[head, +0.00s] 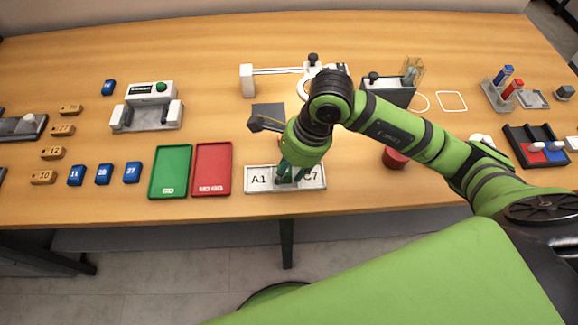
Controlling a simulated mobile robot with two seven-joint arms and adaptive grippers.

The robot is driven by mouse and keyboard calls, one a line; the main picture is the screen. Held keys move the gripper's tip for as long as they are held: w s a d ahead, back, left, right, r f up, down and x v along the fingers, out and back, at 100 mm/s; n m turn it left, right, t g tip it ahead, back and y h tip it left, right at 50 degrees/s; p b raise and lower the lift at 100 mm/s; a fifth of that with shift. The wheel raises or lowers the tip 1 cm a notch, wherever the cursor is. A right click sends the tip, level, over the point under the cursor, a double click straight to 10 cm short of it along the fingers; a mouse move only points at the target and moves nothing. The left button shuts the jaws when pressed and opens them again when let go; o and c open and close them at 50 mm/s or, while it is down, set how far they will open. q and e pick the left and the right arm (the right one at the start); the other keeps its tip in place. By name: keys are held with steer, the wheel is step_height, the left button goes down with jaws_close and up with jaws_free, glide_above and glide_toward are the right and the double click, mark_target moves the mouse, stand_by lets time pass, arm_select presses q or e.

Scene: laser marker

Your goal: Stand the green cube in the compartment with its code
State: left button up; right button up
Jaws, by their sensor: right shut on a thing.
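A pale compartment tray (259,189) stands at the table's front edge. Its left part is marked A1 and its right part C7; its middle is hidden by my right arm. My right gripper (287,177) points down over the middle of the tray. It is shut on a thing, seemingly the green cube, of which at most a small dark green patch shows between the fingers. I cannot tell whether the cube touches the tray floor, and its code is hidden. My left gripper is out of view.
A green tray (170,172) and a red tray (212,169) lie to the left. Blue blocks (103,174) and wooden tags (43,178) lie farther left. A white-and-grey device (148,108) stands behind them. A red round object (394,158) is right of the gripper.

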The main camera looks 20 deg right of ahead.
steer(key=o, duration=1)
steer(key=shift+r, duration=0.1)
steer(key=shift+d+r, duration=0.1)
steer(key=shift+r, duration=0.2)
steer(key=v, duration=1.1)
steer(key=shift+s+d, duration=0.1)
steer(key=shift+d, duration=0.05)
